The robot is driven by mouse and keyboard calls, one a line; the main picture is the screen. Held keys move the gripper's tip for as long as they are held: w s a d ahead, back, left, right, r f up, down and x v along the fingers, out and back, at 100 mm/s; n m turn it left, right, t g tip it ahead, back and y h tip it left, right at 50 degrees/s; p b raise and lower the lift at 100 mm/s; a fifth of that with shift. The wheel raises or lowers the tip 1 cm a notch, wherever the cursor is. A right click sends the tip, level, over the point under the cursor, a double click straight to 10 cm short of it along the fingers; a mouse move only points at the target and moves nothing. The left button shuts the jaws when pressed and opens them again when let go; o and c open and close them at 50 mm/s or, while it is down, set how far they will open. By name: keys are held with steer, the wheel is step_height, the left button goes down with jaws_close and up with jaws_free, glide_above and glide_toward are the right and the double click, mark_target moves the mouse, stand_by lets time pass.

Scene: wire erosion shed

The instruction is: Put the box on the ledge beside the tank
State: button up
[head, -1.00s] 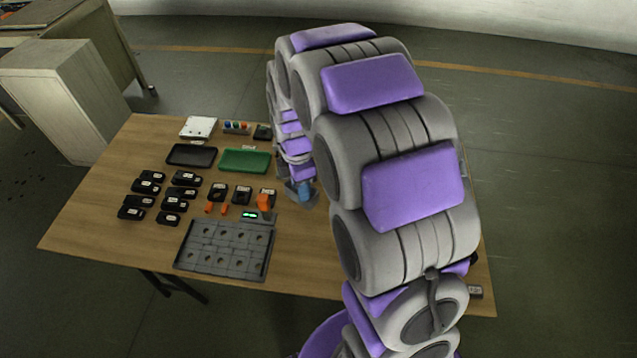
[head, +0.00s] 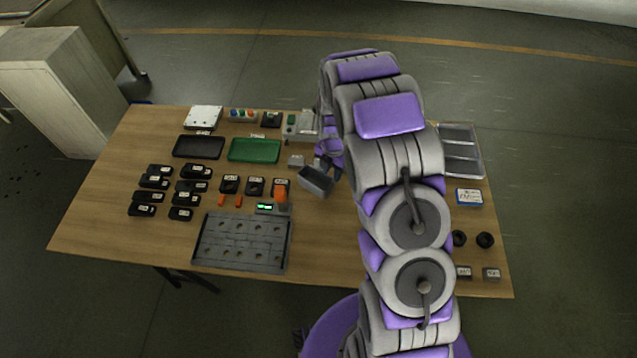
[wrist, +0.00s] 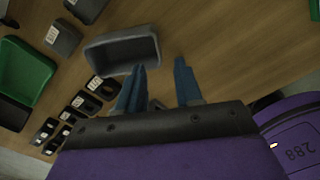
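A small grey open box (head: 317,181) is near the middle of the table, just below my gripper (head: 326,163) in the head view. In the wrist view the grey box (wrist: 122,50) lies beyond the fingertips, its right end near the gap between them. My gripper (wrist: 160,80) has two blue fingers spread apart, with a visible gap. The left finger overlaps the box's near side in the picture; I cannot tell whether it touches. I cannot make out a ledge or a tank; my arm hides part of the table.
The wooden table (head: 90,225) carries a green tray (head: 254,150), a black tray (head: 199,147), several black blocks and a grey plate with holes (head: 242,242). A clear-looking tray (head: 460,152) and a labelled blue-white box (head: 468,197) are at the right. Bare wood shows at the left.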

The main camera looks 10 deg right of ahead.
mark_target(330, 186)
steer(key=f, duration=0.2)
steer(key=a+f, duration=0.1)
steer(key=f, duration=0.2)
steer(key=shift+a+f+b, duration=0.1)
steer(key=shift+a+b, duration=0.1)
steer(key=shift+b, duration=0.15)
steer(key=shift+d+f, duration=0.45)
steer(key=f, duration=0.2)
steer(key=f+b, duration=0.1)
steer(key=shift+d+f, duration=0.35)
steer(key=shift+a+f, duration=0.15)
steer(key=shift+f, duration=0.2)
steer(key=shift+a, duration=0.35)
steer(key=shift+d, duration=0.35)
steer(key=c, duration=0.5)
jaws_close()
steer(key=shift+a, duration=0.2)
